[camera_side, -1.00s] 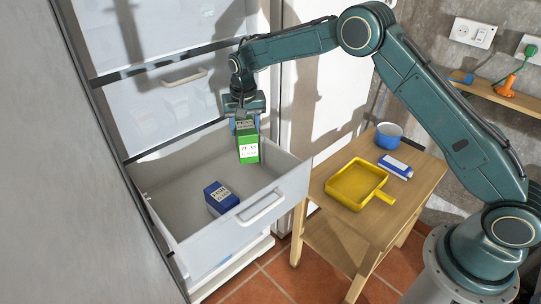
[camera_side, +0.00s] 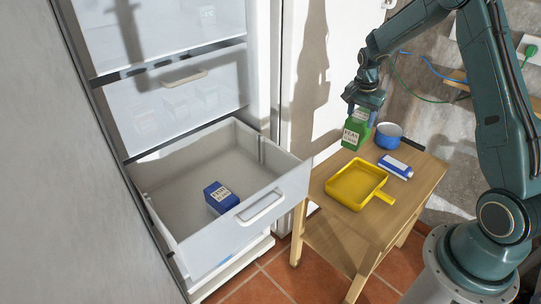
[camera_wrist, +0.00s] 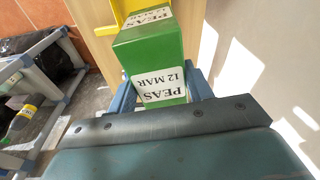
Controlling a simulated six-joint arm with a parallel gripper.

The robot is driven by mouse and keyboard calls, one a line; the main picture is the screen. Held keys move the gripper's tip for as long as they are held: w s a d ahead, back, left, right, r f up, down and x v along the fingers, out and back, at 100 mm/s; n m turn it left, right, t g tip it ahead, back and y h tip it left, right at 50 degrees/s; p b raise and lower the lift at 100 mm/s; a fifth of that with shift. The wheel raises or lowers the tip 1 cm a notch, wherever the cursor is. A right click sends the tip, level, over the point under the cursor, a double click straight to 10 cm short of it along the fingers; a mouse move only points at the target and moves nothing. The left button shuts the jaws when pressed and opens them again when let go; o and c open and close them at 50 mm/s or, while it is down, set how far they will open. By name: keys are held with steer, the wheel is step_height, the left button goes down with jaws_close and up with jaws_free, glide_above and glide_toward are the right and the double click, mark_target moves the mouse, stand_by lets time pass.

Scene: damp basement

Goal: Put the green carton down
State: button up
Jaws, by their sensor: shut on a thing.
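The green carton (camera_side: 355,135), with a white label reading PEAS, is held in my gripper (camera_side: 363,108), near the back left corner of the small wooden table (camera_side: 420,190). I cannot tell whether its bottom touches the table. In the wrist view the carton (camera_wrist: 150,50) sits between the blue fingers of my gripper (camera_wrist: 162,92), and its label reads PEAS 12 MAR. The fingers are shut on it.
The open freezer drawer (camera_side: 180,225) at left holds a blue carton (camera_side: 219,198). The table's front right is clear.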

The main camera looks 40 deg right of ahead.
steer(key=shift+m, duration=0.6)
steer(key=s+d, duration=0.2)
steer(key=s, duration=0.1)
steer(key=shift+s+d, duration=0.15)
steer(key=shift+s, duration=0.1)
steer(key=shift+f, duration=0.1)
step_height(320, 180, down, 16)
steer(key=shift+f, duration=1.95)
steer(key=shift+f, duration=0.1)
steer(key=o, duration=1.2)
